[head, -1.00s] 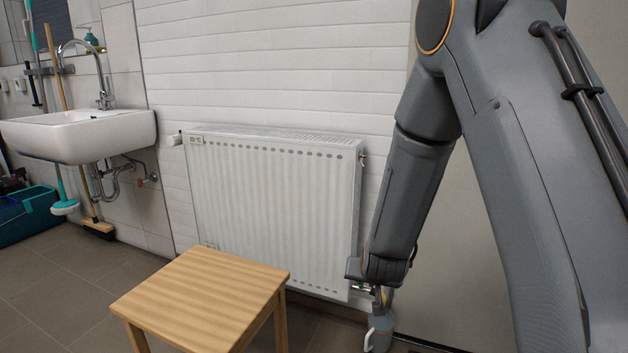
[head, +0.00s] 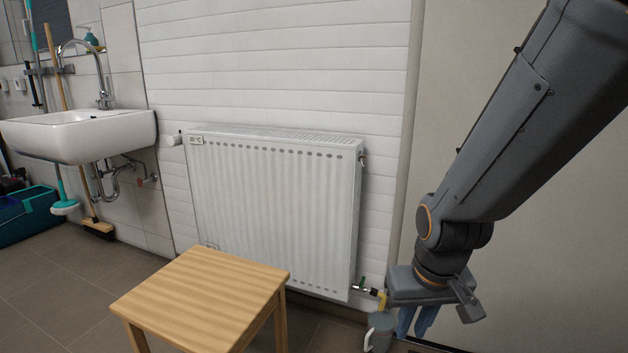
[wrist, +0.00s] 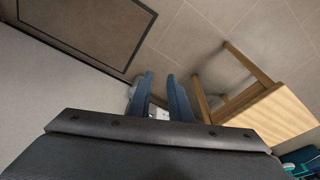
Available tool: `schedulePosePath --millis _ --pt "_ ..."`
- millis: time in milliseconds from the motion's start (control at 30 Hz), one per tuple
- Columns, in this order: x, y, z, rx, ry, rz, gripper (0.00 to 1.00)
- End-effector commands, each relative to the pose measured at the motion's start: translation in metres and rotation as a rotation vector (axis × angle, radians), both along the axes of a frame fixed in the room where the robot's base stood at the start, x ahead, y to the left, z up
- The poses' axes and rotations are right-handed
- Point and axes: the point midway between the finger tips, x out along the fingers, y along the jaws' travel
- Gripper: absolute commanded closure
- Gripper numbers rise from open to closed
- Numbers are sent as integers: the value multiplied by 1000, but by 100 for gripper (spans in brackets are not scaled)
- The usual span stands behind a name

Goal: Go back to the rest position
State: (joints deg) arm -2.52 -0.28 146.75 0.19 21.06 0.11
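My gripper (head: 414,333) hangs at the lower right of the head view, in front of the pale panel beside the radiator. Its two blue fingers point down and stand apart with a gap between them. In the wrist view the fingers (wrist: 161,76) are also parted, and I see nothing held at their tips. My arm comes in from the upper right, bent at the joint above the gripper.
A wooden stool (head: 205,295) stands left of my gripper. A grey container with a handle (head: 379,335) is on the floor close by. A white radiator (head: 270,210) hangs on the tiled wall; a sink (head: 80,135) is far left. A dark mat (wrist: 80,25) lies on the floor.

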Motion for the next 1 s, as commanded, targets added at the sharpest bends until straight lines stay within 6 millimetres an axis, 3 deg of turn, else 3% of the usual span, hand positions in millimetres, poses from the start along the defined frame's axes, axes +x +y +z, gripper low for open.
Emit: schedulePosePath --millis 367,600,1000 --pt "-26 75 1 8 56 186 82" --pt "-66 136 3 4 116 360 82" --pt "-114 184 6 -9 174 525 82"
